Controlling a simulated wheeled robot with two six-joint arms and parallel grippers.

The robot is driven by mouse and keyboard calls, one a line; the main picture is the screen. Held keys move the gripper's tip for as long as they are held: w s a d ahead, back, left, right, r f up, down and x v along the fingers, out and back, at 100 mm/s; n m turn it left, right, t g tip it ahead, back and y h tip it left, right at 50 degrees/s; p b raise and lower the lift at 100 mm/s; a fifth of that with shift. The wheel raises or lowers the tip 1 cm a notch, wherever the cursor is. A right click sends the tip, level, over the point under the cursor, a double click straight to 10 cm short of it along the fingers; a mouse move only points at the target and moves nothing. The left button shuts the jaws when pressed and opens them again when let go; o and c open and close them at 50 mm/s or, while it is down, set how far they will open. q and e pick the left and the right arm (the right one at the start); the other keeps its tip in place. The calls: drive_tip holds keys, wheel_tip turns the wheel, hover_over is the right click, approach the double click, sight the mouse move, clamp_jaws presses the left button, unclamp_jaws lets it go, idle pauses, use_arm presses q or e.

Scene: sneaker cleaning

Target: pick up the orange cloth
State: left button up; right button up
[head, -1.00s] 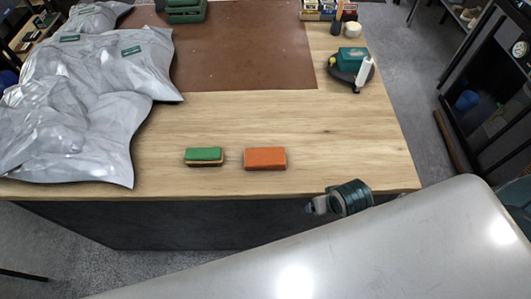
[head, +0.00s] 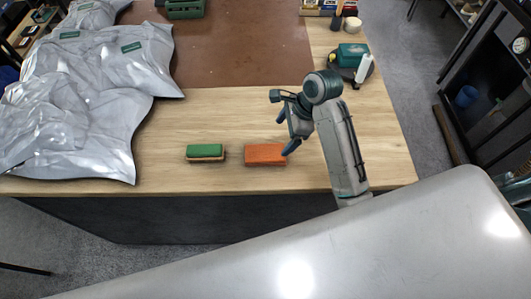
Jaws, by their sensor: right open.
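The orange cloth (head: 263,154) is a flat, folded rectangular block lying on the wooden table near its front edge. My right gripper (head: 287,133) is over the table at the cloth's right end, with its fingers pointing down and to the left. It is open and holds nothing. One fingertip overlaps the cloth's upper right corner in the picture; I cannot tell whether it touches. My left gripper is not in view.
A green-topped brush or sponge (head: 205,152) lies just left of the cloth. Large grey plastic bags (head: 75,120) cover the table's left side. A brown mat (head: 240,50) lies behind. A green dispenser and white bottle (head: 362,68) stand at the back right.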

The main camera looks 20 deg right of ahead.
drive_tip(key=m+b, duration=0.1)
hover_over(266, 152)
drive_tip(key=d, duration=0.3)
drive_tip(key=f, duration=0.3)
drive_tip(key=shift+a+f, duration=0.2)
drive_tip(key=shift+f, duration=0.2)
drive_tip(key=shift+s+a+f+p, duration=0.1)
drive_tip(key=shift+a+f+p, duration=0.15)
drive_tip(key=shift+f+p, duration=0.25)
drive_tip(key=x, duration=0.1)
drive_tip(key=p+x, duration=0.1)
drive_tip(key=x, duration=0.1)
drive_tip(key=shift+s+a+f, duration=0.2)
drive_tip(key=shift+w+a+f, duration=0.1)
drive_tip(key=shift+f, duration=0.35)
drive_tip(key=shift+c, duration=0.5)
drive_tip(key=c, duration=1)
